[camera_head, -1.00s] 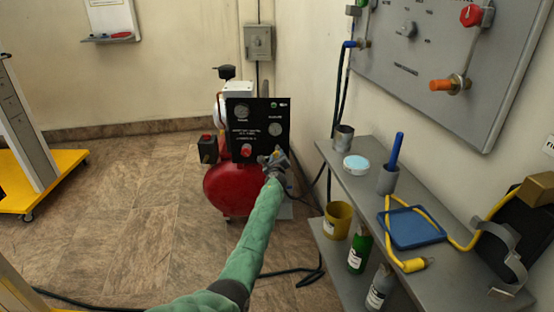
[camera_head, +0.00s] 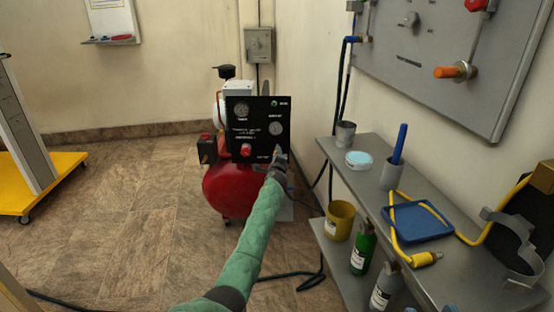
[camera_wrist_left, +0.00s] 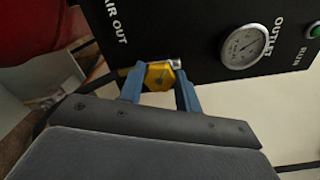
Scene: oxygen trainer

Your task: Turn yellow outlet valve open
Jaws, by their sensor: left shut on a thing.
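The yellow outlet valve (camera_wrist_left: 158,76) is a small yellow knob at the edge of the black compressor panel (camera_head: 257,128), next to the "AIR OUT" label. My left gripper (camera_wrist_left: 158,84) has its two blue fingers on either side of the knob and is shut on it. In the head view my left gripper (camera_head: 275,160) is at the panel's lower right corner and hides most of the valve. The outlet gauge (camera_wrist_left: 243,46) is beside the valve in the wrist view. My right gripper is not in view.
The red compressor tank (camera_head: 229,190) is below the panel. A grey shelf (camera_head: 425,255) on the right holds a blue tray (camera_head: 418,238), cups and bottles. A grey wall panel (camera_head: 425,75) is above it.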

